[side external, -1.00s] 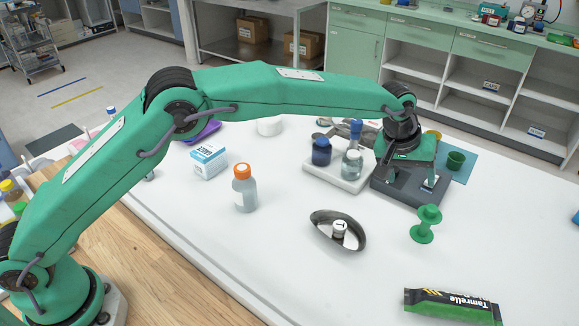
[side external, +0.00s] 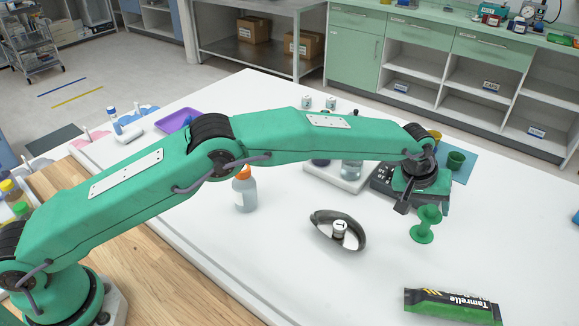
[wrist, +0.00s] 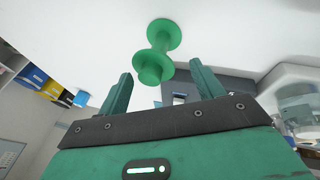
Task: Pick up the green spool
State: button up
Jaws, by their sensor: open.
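The green spool (side external: 424,226) stands upright on the white table, right of centre in the side view. My gripper (side external: 423,205) is open just behind and above it, one dark finger showing to the left of the spool's top. In the wrist view the spool (wrist: 158,45) lies straight ahead, its nearer flange between or just beyond the tips of my two open green fingers (wrist: 160,75). I see no finger touching it.
A steel kidney dish (side external: 325,230) with a small vial is left of the spool. A green-black packet (side external: 452,305) lies in front. An orange-capped bottle (side external: 245,193) stands further left.

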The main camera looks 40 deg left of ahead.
aim_at(429, 217)
jog(key=shift+f, duration=0.2)
jog(key=shift+d+x, duration=0.1)
jog(key=shift+x, duration=1.15)
jog(key=shift+d+x, duration=0.15)
jog(key=shift+x, duration=1.15)
jog(key=shift+r, duration=0.1)
jog(key=shift+c, duration=0.2)
jog(key=c, duration=0.8)
jog(key=shift+r, duration=0.15)
jog(key=shift+r, duration=2)
jog(key=shift+h, duration=0.3)
jog(key=shift+s+d+r, duration=0.8)
jog(key=shift+s+r, duration=0.35)
jog(key=shift+s, duration=0.6)
jog(key=shift+s+d+r, duration=0.85)
jog(key=shift+s+r, duration=0.25)
jog(key=shift+s, duration=0.65)
jog(key=shift+s+d+r, duration=0.8)
jog(key=shift+s+r, duration=0.35)
jog(key=shift+s, duration=0.6)
